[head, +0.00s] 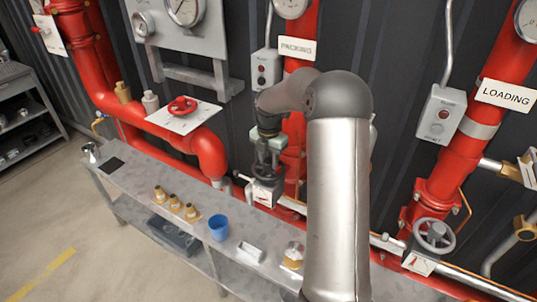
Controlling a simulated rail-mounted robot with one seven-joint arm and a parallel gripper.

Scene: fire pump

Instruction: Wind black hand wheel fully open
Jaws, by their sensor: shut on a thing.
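My gripper (265,164) points down at the pipe valve below the PACKING sign, left of my forearm. It is shut on the rim of the dark hand wheel (266,174). Only a small part of this wheel shows; the fingers hide much of it. A white plate with a red pointer (262,196) sits just below the wheel. How far the wheel is turned is too small to read.
A red hand wheel (182,105) stands at the left, and a grey hand wheel (435,236) at the right by the LOADING sign (506,94). The bench (135,185) in front carries brass fittings (175,203) and a blue cup (219,228). Red pipes rise close around my gripper.

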